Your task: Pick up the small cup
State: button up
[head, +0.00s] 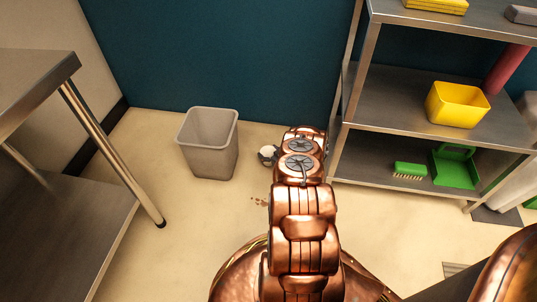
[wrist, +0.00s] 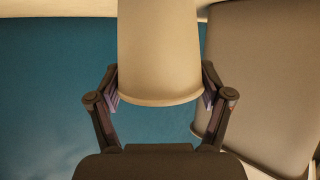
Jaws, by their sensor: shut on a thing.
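The small cup (wrist: 158,45) is plain beige and sits between the two finger pads of my gripper (wrist: 160,88) in the wrist view. Both pads press on its sides, so my gripper is shut on it. The upper end of the cup runs out of the wrist view. In the head view the cup (head: 268,150) is a small pale shape beside my arm's far end, to the right of the grey bin. My arm hides part of that area, and I cannot tell there how high the cup is above the floor.
A grey bin (head: 209,145) stands by the blue wall; it also shows close beside the cup in the wrist view (wrist: 265,75). Brown bits (head: 259,202) lie on the floor. A steel table (head: 70,200) is at left, a metal shelf (head: 385,108) at right.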

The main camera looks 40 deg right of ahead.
notch_tip(320, 180, up, 2)
jog(key=shift+w+r+p, duration=0.1)
jog(key=shift+r+p, duration=0.1)
jog(key=shift+p, duration=0.2)
jog(key=s+a+p, duration=0.2)
jog(key=s+a, duration=0.2)
jog(key=s, duration=0.2)
jog(key=s+a+r+p, duration=0.1)
jog(key=s+a+p, duration=0.2)
jog(key=s, duration=0.4)
jog(key=shift+s+a, duration=0.25)
jog(key=shift+a, duration=0.65)
jog(key=shift+w, duration=0.1)
